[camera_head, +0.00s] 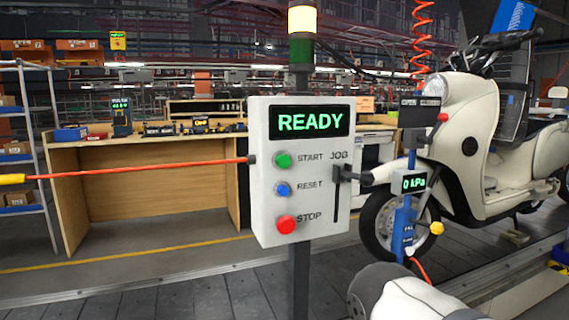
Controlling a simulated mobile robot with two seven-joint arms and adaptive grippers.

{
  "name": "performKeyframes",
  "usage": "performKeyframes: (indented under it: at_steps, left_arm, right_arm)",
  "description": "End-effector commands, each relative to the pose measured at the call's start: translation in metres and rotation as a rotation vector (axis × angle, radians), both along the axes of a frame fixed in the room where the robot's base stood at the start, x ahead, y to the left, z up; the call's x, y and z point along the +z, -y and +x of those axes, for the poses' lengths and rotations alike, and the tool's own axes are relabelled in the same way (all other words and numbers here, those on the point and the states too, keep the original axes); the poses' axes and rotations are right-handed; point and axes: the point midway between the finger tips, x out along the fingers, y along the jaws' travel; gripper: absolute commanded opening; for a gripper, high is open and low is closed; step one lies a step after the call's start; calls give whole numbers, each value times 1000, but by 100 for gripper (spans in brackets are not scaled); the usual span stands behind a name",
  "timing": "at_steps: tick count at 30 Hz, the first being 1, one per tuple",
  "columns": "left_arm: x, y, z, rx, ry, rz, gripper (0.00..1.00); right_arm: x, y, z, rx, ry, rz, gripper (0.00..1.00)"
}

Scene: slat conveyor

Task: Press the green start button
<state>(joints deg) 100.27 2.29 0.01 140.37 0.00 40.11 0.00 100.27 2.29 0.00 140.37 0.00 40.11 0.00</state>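The green start button (283,160) is the top one of three round buttons on the front of a white control box (265,228). The word START is printed to its right. A blue RESET button (283,189) and a red STOP button (286,224) sit below it. The box's screen (310,122) reads READY in green. Nothing covers the start button. Neither of my grippers is in view. A pale rounded link, seemingly of my arm, shows at the bottom right, below and apart from the box.
A black JOG lever (353,176) sticks out at the box's right side. A red cord (140,169) runs from the left to the box's left edge. A blue post with a 0 kPa gauge (413,183) and a cream scooter (470,135) stand at right. A wooden bench (145,148) is behind.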

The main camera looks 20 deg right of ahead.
Motion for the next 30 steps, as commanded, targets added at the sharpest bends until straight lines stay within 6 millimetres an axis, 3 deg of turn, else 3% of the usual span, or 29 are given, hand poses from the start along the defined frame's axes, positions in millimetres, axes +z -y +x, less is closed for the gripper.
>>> performKeyframes:
  at_steps: [7,12,13,30]
  left_arm:
    - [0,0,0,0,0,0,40]
    - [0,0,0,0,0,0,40]
    - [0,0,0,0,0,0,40]
    - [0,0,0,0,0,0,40]
  right_arm:
    - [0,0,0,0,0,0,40]
    - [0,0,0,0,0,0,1]
    - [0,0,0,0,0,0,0]
    - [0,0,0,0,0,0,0]
